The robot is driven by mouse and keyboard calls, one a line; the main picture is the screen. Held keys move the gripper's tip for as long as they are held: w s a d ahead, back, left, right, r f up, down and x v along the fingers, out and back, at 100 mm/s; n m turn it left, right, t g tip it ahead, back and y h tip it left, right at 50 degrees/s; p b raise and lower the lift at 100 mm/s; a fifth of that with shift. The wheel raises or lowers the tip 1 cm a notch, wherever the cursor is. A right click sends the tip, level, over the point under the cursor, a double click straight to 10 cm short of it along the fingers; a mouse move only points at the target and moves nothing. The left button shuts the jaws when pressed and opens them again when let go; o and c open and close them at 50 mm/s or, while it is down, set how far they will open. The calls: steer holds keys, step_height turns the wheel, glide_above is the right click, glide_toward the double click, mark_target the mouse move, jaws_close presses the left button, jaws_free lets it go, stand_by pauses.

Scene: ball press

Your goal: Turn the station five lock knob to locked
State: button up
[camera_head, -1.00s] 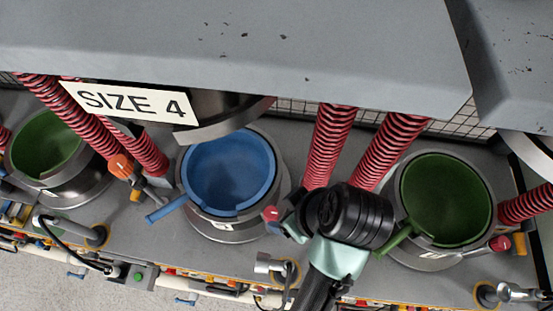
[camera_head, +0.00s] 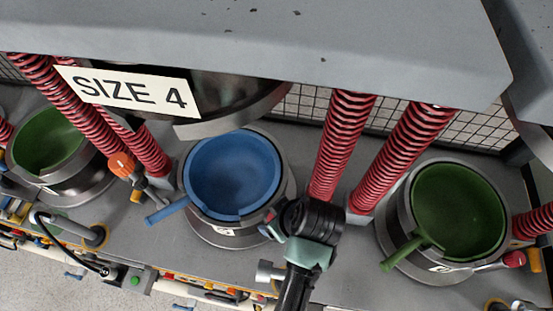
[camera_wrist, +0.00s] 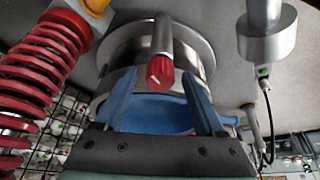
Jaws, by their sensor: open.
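A red-tipped lock knob on a metal shaft (camera_wrist: 160,72) sits at the front rim of the blue ball cup station. In the wrist view my gripper (camera_wrist: 158,76) is open, with its two blue fingers on either side of the red knob and a gap at each side. I cannot tell the depth between fingertips and knob. In the head view my gripper (camera_head: 272,226) is at the right front of the blue cup (camera_head: 235,178), and my wrist hides most of the knob. The station number on its small plate (camera_head: 225,230) is too small to read.
A green cup (camera_head: 460,212) with its own red knob (camera_head: 514,259) stands to the right, another green cup (camera_head: 48,142) to the left. A grey housing with a SIZE 4 sign (camera_head: 128,90) hangs above. A metal post (camera_wrist: 266,35) stands close by.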

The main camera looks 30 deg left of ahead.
steer(key=shift+c, duration=0.4)
jaws_close()
steer(key=m+t+p, duration=0.1)
steer(key=m+p, duration=0.1)
steer(key=shift+s+r+m, duration=0.1)
steer(key=shift+r+m, duration=0.05)
steer(key=shift+m, duration=0.25)
steer(key=shift+a+m+t+h+p, duration=0.1)
steer(key=shift+m+t+h+p, duration=0.35)
steer(key=shift+m, duration=0.65)
steer(key=shift+a+m+t+h+p, duration=0.15)
steer(key=shift+m+h+p, duration=0.2)
steer(key=shift+m+p, duration=0.55)
steer(key=shift+d+m, duration=0.1)
steer(key=shift+m, duration=0.3)
